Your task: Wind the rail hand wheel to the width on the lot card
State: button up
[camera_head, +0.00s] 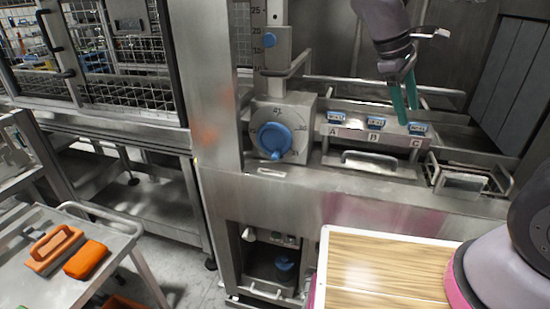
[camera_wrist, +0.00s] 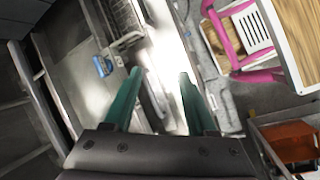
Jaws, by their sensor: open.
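A blue hand knob (camera_head: 273,139) sits on a round numbered dial on a steel box, left of centre in the head view. I cannot tell for certain that it is the rail hand wheel. Above it stands an upright number scale (camera_head: 258,18) with a small blue knob (camera_head: 269,39) beside it. I cannot make out a lot card. My gripper (camera_head: 408,113) has teal fingers pointing down near the C end of the labelled block, right of the dial and away from it. In the wrist view my gripper (camera_wrist: 160,74) is open, with nothing between its fingertips.
A steel block (camera_head: 350,134) marked A, B and C carries blue-and-white pieces. Rails and handles run around it. A wood-topped table (camera_head: 385,270) stands in front. A cart (camera_head: 50,265) with orange items is at lower left. Another blue knob (camera_head: 285,265) sits in the lower recess.

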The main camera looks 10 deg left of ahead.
jog(key=w+a+f+n+t+h, duration=0.1)
jog(key=a+f+n+t+h, duration=0.25)
jog(key=a+f+n, duration=0.35)
jog(key=n+t+y, duration=0.7)
jog(key=n+t, duration=0.6)
jog(key=n, duration=0.6)
send_near(274, 159)
jog(key=w, duration=1)
jog(key=shift+w+d, duration=0.25)
jog(key=shift+d, duration=0.1)
grip_shut()
